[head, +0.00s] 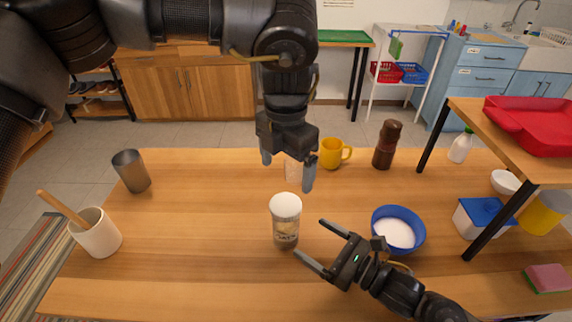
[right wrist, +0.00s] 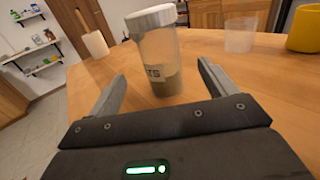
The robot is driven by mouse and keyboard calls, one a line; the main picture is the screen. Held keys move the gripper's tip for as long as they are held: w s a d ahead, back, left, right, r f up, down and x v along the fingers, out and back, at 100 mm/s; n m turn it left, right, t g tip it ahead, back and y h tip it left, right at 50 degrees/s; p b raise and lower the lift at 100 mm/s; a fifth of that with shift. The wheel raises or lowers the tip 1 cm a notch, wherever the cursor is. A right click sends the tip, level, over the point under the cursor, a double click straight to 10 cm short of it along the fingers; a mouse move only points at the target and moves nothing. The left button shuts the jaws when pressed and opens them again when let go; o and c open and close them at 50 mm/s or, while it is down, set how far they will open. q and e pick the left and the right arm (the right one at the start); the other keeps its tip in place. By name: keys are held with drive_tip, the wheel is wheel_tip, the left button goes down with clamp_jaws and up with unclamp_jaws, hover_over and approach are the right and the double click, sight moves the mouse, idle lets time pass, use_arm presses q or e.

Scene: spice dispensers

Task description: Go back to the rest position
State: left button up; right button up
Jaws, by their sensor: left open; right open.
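My left gripper (head: 288,174) is open and points down above the middle of the table, behind the white-lidded spice jar (head: 286,222). A clear cup (head: 293,172) shows between its fingers in the head view; whether they touch it I cannot tell. My right gripper (head: 315,241) is open and low over the table, its fingers pointing left toward the jar. In the right wrist view the jar (right wrist: 160,55) stands upright just beyond the open fingers (right wrist: 165,88), with brown contents in its lower part. Nothing is held in the right gripper.
A blue bowl of white powder (head: 398,229) stands just right of my right gripper. A yellow mug (head: 334,153) and a brown grinder (head: 386,145) stand behind. A metal cup (head: 131,171) and a cream pot (head: 96,233) are at left. A raised wooden shelf (head: 520,137) is at right.

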drive_tip(key=shift+v, duration=0.8)
